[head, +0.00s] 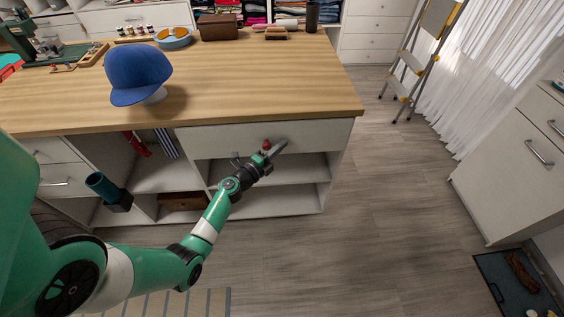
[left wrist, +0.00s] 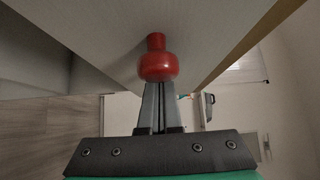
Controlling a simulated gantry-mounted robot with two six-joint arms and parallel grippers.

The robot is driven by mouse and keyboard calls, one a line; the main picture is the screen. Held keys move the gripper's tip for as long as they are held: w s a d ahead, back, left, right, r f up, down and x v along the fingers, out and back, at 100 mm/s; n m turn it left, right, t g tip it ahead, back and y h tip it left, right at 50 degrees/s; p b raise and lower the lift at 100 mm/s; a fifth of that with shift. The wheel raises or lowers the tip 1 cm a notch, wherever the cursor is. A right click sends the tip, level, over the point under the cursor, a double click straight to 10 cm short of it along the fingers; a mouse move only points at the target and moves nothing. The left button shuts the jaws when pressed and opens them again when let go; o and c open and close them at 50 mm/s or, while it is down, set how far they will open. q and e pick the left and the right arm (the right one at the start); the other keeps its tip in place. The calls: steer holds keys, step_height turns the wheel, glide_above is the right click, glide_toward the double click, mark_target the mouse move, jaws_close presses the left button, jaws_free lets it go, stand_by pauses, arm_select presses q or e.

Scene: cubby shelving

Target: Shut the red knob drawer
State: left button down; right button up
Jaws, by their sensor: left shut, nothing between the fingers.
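The drawer with the red knob has a wide pale front (head: 222,140) just under the wooden tabletop, at the right end of the unit. Its red knob (head: 266,144) shows beside my left gripper (head: 276,149). In the left wrist view the round red knob (left wrist: 157,62) sticks out from the pale drawer face (left wrist: 95,30). My left gripper (left wrist: 160,86) is shut and empty, its fingertips at the knob; I cannot tell whether they touch it. How far the drawer stands out is hard to tell. My right gripper is not in view.
The wooden tabletop (head: 235,85) carries a blue cap (head: 138,72) and, at the back, a brown box (head: 219,27) and a blue bowl (head: 174,38). Open cubbies (head: 275,200) lie below the drawer. A stepladder (head: 425,50) stands back right.

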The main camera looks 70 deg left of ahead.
mark_target(278, 141)
arm_select(q)
steer(key=a, duration=0.2)
steer(key=shift+w+a, duration=0.4)
steer(key=shift+s+a, duration=0.1)
steer(key=shift+f, duration=0.1)
